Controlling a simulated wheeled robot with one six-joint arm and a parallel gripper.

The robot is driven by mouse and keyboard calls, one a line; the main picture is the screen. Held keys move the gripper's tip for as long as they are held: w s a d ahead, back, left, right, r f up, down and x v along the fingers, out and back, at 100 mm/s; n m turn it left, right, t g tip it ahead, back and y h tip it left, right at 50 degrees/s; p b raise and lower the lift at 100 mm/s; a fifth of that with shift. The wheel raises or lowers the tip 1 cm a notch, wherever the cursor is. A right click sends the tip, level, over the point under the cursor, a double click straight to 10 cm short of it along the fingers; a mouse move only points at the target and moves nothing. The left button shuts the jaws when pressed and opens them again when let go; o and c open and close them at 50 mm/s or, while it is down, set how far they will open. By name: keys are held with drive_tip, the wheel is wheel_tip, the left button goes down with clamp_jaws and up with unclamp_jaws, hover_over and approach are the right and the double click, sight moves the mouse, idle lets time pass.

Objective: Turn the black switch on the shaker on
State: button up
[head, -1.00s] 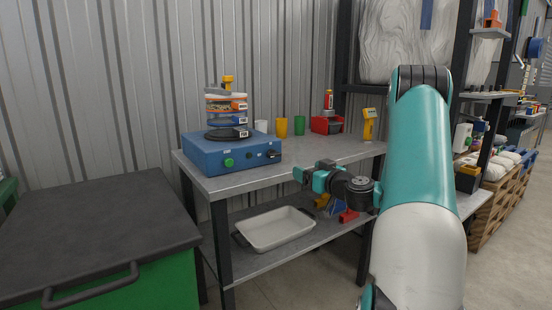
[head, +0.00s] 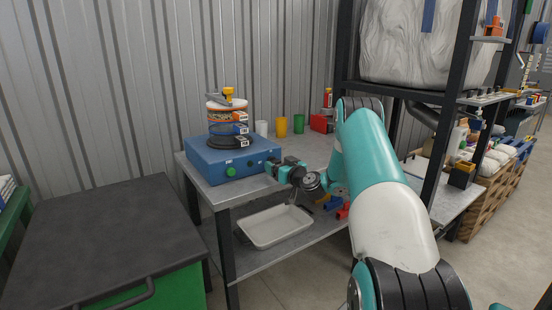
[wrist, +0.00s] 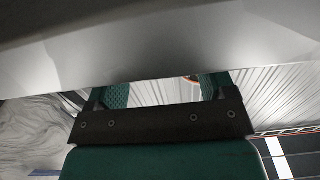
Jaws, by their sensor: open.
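The shaker is a blue box (head: 205,162) on the workbench in the head view, with a green knob (head: 230,171) on its front and a stack of round sieves (head: 228,117) on top. My gripper (head: 269,167) is at the right end of the shaker's front, level with the box. It hides the spot where the black switch sits, so I cannot see the switch or whether I touch it. In the wrist view my gripper (wrist: 165,92) has its two teal fingers apart, with no object visible between them.
The workbench (head: 320,150) carries a white cup (head: 262,128), a yellow cup (head: 282,127), a green cup (head: 299,123) and a red bin (head: 320,123). A white tray (head: 275,228) lies on the lower shelf. A dark-topped green chest (head: 100,230) stands at left. A grey surface fills the wrist view's top.

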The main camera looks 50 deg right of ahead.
drive_tip(key=shift+x, duration=1.1)
drive_tip(key=c, duration=0.9)
drive_tip(key=shift+f+m+b, duration=0.1)
drive_tip(key=shift+m+b, duration=0.35)
drive_tip(key=shift+m, duration=0.25)
drive_tip(key=shift+c, duration=0.2)
drive_tip(key=shift+m, duration=0.9)
drive_tip(key=o, duration=0.9)
drive_tip(key=shift+o, duration=0.2)
drive_tip(key=shift+s, duration=0.1)
